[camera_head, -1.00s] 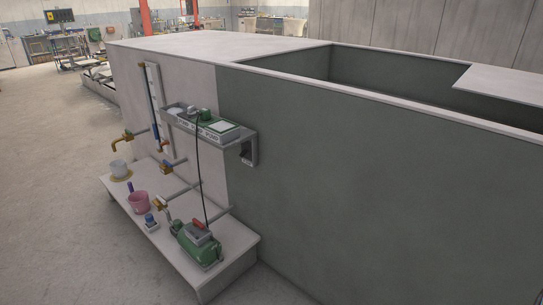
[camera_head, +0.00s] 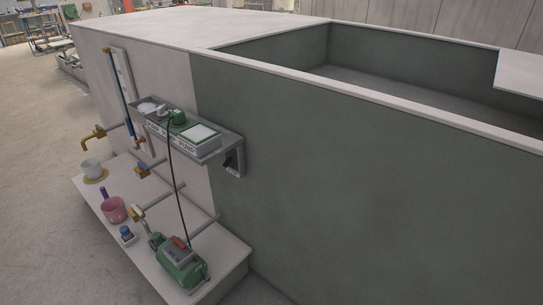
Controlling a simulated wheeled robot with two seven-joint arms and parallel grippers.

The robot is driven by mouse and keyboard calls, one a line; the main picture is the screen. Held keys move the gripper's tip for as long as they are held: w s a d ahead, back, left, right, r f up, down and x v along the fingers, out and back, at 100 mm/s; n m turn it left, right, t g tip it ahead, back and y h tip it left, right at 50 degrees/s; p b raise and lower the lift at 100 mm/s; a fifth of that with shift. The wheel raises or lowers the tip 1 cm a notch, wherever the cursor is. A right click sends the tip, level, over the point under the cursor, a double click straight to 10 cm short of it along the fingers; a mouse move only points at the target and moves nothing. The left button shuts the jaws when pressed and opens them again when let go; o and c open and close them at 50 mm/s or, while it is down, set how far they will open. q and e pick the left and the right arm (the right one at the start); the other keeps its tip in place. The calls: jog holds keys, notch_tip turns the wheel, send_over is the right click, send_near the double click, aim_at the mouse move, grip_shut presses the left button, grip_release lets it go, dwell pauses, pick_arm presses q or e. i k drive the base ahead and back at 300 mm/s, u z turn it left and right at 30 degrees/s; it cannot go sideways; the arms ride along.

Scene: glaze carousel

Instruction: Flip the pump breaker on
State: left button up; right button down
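A grey shelf (camera_head: 227,143) is fixed to the side of the large tank block, with lettering on its front edge that reads partly "PUMP". On it are a green-edged box with a white top (camera_head: 201,133), a green plug-like piece (camera_head: 180,118) and a pale round piece (camera_head: 147,107). A black cable (camera_head: 180,190) runs from there down to the green pump (camera_head: 182,270), which has a red part (camera_head: 179,242) on top. A dark piece (camera_head: 232,161) sits in the bracket under the shelf's right end. I cannot tell which part is the breaker or its position. Neither gripper is in view.
The floor (camera_head: 40,230) at left is clear.

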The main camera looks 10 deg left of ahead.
aim_at(229, 162)
jog(key=u, duration=0.4)
jog(key=i, duration=1.15)
jog(key=u, duration=0.9)
